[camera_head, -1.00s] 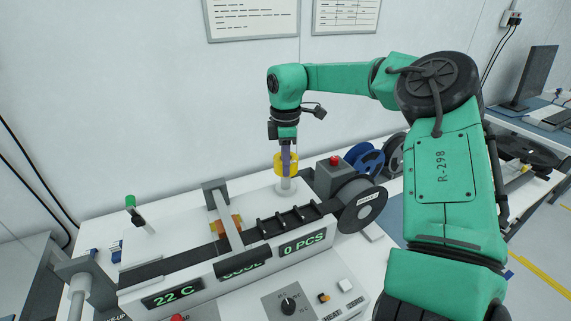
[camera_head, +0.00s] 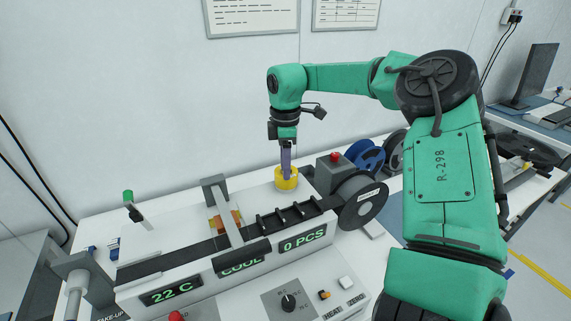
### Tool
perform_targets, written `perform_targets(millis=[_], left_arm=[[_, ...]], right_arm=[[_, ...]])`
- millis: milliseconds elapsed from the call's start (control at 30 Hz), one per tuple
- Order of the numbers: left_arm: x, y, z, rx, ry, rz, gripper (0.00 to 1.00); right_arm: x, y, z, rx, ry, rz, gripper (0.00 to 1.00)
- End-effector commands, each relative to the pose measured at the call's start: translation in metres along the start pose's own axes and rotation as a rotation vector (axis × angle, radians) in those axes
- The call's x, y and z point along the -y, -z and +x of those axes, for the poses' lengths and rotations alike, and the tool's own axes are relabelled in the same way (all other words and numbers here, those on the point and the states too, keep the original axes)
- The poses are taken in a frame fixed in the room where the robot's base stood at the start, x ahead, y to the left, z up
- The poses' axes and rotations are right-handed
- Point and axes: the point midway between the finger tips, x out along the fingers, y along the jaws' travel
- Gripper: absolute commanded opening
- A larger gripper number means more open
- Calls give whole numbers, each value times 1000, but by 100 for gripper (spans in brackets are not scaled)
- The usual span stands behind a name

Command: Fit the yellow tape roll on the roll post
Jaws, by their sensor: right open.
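The yellow tape roll (camera_head: 280,184) sits low at the back of the white machine, where the roll post stands. The post is almost wholly hidden by the roll and the fingers, but the roll appears to be around it and down near the machine top. My right gripper (camera_head: 287,174) points straight down from above, its purple fingers at the middle of the roll. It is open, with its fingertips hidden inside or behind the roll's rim. My left gripper is not in view.
A dark tape reel (camera_head: 362,203) stands right of the roll, beside a grey box with a red button (camera_head: 336,157). The wall is close behind.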

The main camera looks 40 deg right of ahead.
Motion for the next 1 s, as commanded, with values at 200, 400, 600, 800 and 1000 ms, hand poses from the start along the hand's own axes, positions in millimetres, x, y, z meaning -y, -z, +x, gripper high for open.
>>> perform_targets(millis=[200,400,600,800,1000], left_arm=[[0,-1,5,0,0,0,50],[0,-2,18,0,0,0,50],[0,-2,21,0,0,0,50],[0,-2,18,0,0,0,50],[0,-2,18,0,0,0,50]], right_arm=[[-1,0,-9,0,-2,1,48],[-1,0,-52,1,-6,1,48],[-1,0,-112,2,-6,3,48],[0,0,-144,0,-1,0,48],[1,0,-146,0,0,0,48]])
